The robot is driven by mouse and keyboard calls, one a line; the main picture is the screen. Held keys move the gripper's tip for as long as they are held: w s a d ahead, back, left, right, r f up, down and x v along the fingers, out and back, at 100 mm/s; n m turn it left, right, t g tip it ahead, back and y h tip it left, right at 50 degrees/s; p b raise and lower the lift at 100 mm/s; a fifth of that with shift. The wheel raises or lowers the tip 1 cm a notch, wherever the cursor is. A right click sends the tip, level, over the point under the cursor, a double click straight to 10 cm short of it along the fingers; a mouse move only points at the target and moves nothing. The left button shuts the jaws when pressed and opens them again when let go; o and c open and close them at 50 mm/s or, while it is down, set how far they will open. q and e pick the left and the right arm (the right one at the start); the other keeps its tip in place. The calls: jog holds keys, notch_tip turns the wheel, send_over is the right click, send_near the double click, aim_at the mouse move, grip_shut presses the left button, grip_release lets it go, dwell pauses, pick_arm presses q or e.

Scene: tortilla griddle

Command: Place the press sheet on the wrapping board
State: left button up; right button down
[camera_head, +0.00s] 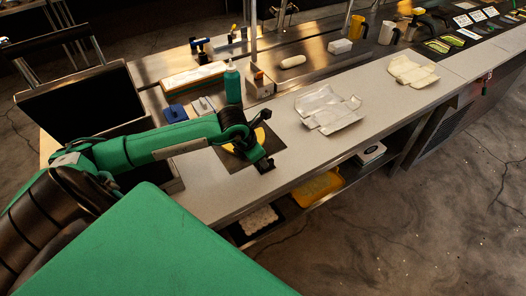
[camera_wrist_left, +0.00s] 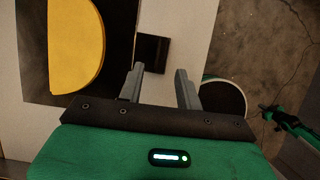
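A dark square board (camera_head: 279,153) lies on the pale counter with a yellow half-round piece (camera_head: 232,149) on it. In the left wrist view the board (camera_wrist_left: 30,70) and the yellow piece (camera_wrist_left: 75,45) are at the upper left. A small dark square (camera_wrist_left: 152,50) lies beside the board, near the counter edge. My left gripper (camera_head: 264,163) is low over the board's near right corner. In the wrist view its fingers (camera_wrist_left: 160,82) are apart with nothing between them. I cannot tell which item is the press sheet.
Two crumpled pale sheets, one near (camera_head: 328,108) and one farther (camera_head: 412,70), lie along the counter. A green bottle (camera_head: 233,84) stands behind my left wrist. A yellow tray (camera_head: 318,187) is on the shelf below. Counter between board and near sheet is clear.

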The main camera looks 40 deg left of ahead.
pick_arm(q)
jog(key=b+v, duration=0.1)
jog(key=v, duration=0.6)
jog(key=shift+s+r+b, duration=0.15)
jog(key=shift+r+b, duration=0.1)
jog(key=shift+b, duration=0.1)
